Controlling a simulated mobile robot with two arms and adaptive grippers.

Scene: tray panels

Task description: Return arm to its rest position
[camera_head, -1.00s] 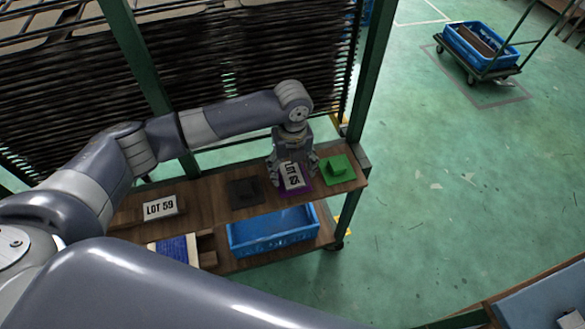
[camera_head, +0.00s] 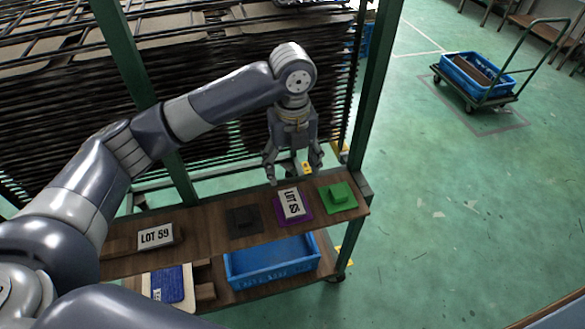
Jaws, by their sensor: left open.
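My left gripper (camera_head: 291,168) is open and empty. It hangs above the back edge of the wooden shelf (camera_head: 205,236), over the purple panel (camera_head: 281,216). A white block marked LOT (camera_head: 291,203) stands on the purple panel, apart from the fingers; its number is hard to read. My left arm comes in from the left and reaches across above the shelf. My right gripper is not in view.
On the shelf are a white LOT 59 block (camera_head: 156,236), a black panel (camera_head: 243,221) and a green panel (camera_head: 338,196). A blue crate (camera_head: 272,275) sits below. Green posts (camera_head: 376,90) and a dark rack stand close to my arm.

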